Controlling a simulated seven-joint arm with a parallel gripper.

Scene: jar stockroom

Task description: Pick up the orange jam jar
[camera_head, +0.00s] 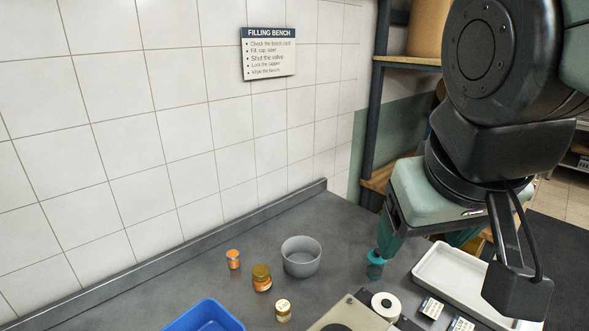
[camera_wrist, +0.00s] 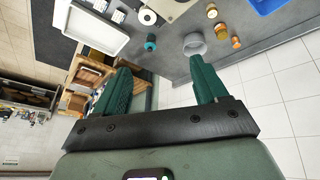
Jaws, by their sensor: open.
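A small orange jar (camera_head: 233,259) stands upright on the bench near the tiled wall, left of the grey bowl; it also shows in the wrist view (camera_wrist: 236,42). A larger jar with a golden-brown lid and orange body (camera_head: 262,278) stands close by, between it and a small pale-lidded jar (camera_head: 283,311). Which one is the jam jar is hard to tell; the small one is the most plainly orange. My gripper (camera_wrist: 158,76) is open and empty, with teal fingers, above the right part of the bench and well apart from the jars.
The grey bowl (camera_head: 301,257) stands right of the jars. A small teal item (camera_head: 375,266) stands near my gripper. A blue bin (camera_head: 204,316), a white tape roll (camera_head: 385,305) and a white tray (camera_head: 450,275) lie around. The bench behind the jars is clear.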

